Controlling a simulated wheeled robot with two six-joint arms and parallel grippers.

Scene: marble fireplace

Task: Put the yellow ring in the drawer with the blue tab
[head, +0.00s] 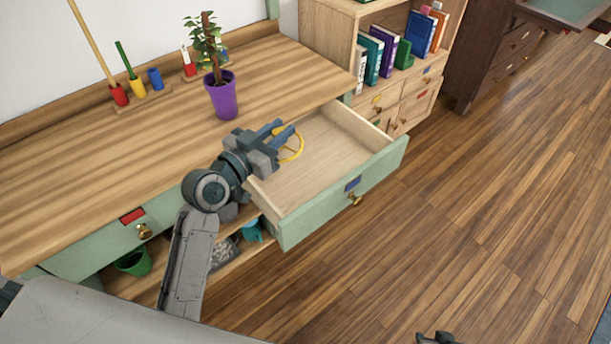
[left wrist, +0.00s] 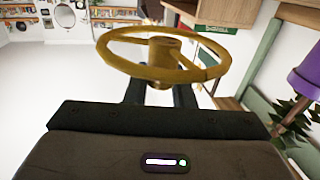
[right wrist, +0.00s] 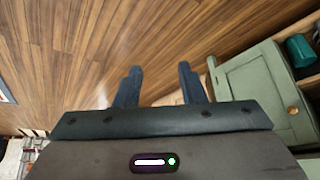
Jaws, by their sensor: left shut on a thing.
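The yellow ring (head: 301,146) is wheel-like, with a hub and spokes. My left gripper (head: 284,132) is shut on it near the hub, and the ring also shows beyond the fingers in the left wrist view (left wrist: 160,79). The open drawer (head: 310,217) has a green front, a blue tab (head: 352,183) and a brass knob. Its visible floor is bare. The left gripper and ring are over the drawer's left, inner part; the exact height above the floor is hard to tell. My right gripper (right wrist: 158,88) is open and empty over the wooden floor.
A purple plant pot (head: 222,97) stands on the desk (head: 60,165) behind the gripper. A shut drawer with a red tab (head: 132,215) is at the left. A bookcase (head: 325,35) stands behind the open drawer. The floor at the right is clear.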

